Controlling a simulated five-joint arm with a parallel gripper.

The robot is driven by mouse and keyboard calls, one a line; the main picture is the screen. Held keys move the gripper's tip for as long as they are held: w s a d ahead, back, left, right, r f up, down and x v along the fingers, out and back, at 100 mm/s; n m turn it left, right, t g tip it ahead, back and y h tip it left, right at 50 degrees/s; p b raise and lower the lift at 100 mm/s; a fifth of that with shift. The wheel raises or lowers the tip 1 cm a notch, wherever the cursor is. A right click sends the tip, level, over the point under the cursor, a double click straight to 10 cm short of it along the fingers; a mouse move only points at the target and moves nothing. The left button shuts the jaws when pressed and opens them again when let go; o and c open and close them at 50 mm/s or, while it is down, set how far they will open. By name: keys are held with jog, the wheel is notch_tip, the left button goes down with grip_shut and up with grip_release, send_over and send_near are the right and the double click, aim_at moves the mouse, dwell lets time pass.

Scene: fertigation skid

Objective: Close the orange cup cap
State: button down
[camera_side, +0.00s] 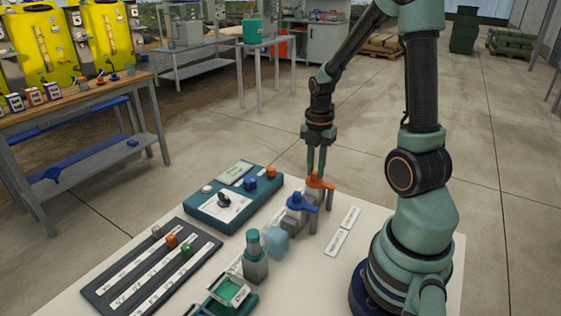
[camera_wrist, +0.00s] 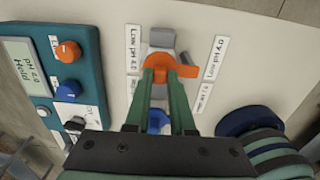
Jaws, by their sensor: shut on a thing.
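The orange cup cap (camera_side: 320,182) sits at the top of a grey block behind the blue cap, with a lever sticking out to the right. In the wrist view the orange cap (camera_wrist: 160,62) is round, with its lever (camera_wrist: 187,71) pointing right. My gripper (camera_side: 316,173) reaches down from above, its two green fingers at the cap. In the wrist view my gripper (camera_wrist: 160,80) has its fingertips against the near side of the orange cap, shut on it. The exact contact is partly hidden by the fingers.
The blue cap (camera_side: 300,202) stands just in front on its own grey block. A teal meter box (camera_side: 235,200) with knobs is to the left, and a dark slotted rack (camera_side: 150,268) farther left. Labels (camera_side: 343,230) lie flat to the right. A teal-topped bottle (camera_side: 254,262) stands in front.

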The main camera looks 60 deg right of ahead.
aim_at(315, 172)
jog(key=c, duration=0.8)
grip_release()
jog(key=shift+o, duration=0.2)
notch_tip(315, 172, up, 12)
jog(key=shift+a+r, duration=0.1)
jog(key=a+r+m+t, duration=0.1)
jog(key=a+m+t, duration=0.1)
jog(key=a+m, duration=0.7)
jog(key=w+a+r+m+t, duration=0.1)
jog(key=a+r+m+t, duration=0.1)
jog(key=a+m, duration=0.7)
jog(key=shift+w+a+r+t, duration=0.3)
jog(key=shift+a+t, duration=0.1)
jog(key=shift+t, duration=0.4)
